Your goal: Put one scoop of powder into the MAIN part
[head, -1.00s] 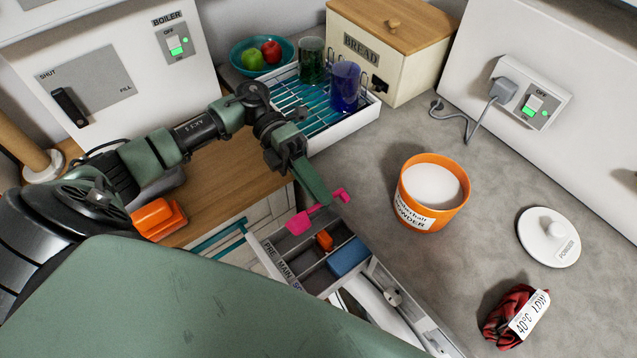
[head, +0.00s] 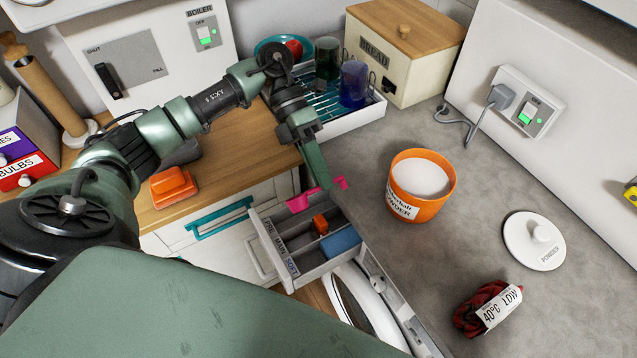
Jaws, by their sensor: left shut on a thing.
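My left gripper (head: 325,184) is shut on a pink scoop (head: 299,202). It holds the scoop at the back end of the open detergent drawer (head: 297,274), near the PRE side. I cannot tell whether the scoop holds powder, or whether it touches the drawer. The drawer front reads PRE, MAIN and SOFT. A small orange piece (head: 320,224) sits in its middle area, and a blue piece (head: 341,242) sits on the SOFT side. The orange powder tub (head: 421,186) stands open on the counter, with white powder inside. My right gripper is out of view.
The white tub lid (head: 534,241) and a dark red cloth with a 40°C tag (head: 488,308) lie on the grey counter (head: 440,265). A dish rack (head: 363,115) with cups and a bread box (head: 400,55) stand behind.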

